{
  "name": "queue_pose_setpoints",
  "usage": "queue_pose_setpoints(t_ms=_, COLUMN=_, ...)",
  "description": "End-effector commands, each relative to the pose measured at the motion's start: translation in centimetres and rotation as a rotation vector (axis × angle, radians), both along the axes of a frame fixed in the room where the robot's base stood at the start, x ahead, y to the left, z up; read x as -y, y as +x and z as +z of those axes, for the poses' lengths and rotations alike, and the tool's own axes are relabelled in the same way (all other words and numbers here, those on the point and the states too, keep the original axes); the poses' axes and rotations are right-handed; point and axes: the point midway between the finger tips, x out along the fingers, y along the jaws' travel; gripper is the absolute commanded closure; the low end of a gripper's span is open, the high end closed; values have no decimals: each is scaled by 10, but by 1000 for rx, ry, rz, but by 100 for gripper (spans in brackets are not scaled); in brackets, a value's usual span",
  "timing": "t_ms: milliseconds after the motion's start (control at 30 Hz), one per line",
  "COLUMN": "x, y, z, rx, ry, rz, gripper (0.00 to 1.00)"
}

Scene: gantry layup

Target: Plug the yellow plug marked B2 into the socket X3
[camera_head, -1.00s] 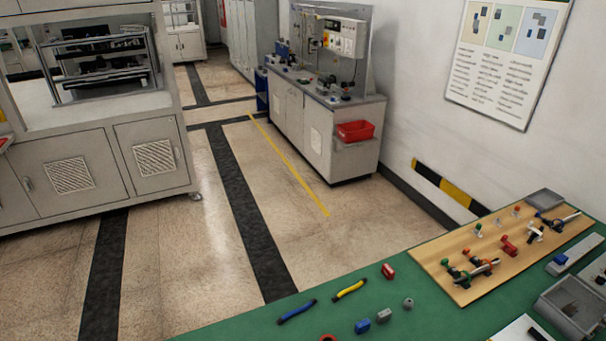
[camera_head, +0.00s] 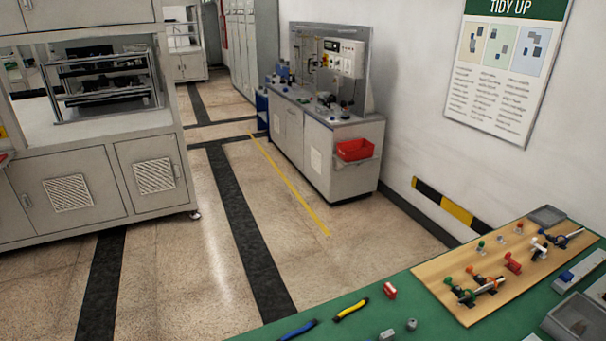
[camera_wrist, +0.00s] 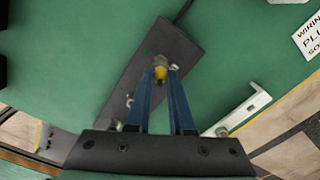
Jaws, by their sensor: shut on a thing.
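In the wrist view my gripper (camera_wrist: 160,82) has its two blue fingers close together on a small yellow piece, which looks like the yellow plug (camera_wrist: 160,73). Its B2 marking cannot be read. The fingertips are over a dark grey box or plate (camera_wrist: 150,95) lying at a slant on a green surface. A grey round part shows just beyond the yellow piece; whether they touch cannot be told. No X3 label can be read, so I cannot tell which part is that socket. My gripper is outside the head view.
A white bracket (camera_wrist: 243,112) lies right of the dark box, and a dark cable (camera_wrist: 184,10) leaves its top. A lettered white card (camera_wrist: 309,36) is at upper right. The head view shows a wooden board with clamps (camera_head: 440,285) on the green bench and open floor (camera_head: 290,245).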

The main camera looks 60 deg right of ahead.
Motion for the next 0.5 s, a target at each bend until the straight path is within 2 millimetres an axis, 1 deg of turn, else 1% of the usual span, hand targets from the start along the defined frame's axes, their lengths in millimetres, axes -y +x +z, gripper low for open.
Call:
queue_pose_setpoints(t_ms=67, x=0, y=0, z=-4, rx=0, ry=0, rz=0, gripper=100)
queue_pose_setpoints(t_ms=100, x=0, y=0, z=-3, rx=0, ry=0, rz=0, gripper=74)
queue_pose_setpoints(t_ms=267, x=0, y=0, z=-2, rx=0, ry=0, rz=0, gripper=45)
queue_pose_setpoints(t_ms=500, x=0, y=0, z=-2, rx=-1, ry=0, rz=0, gripper=45)
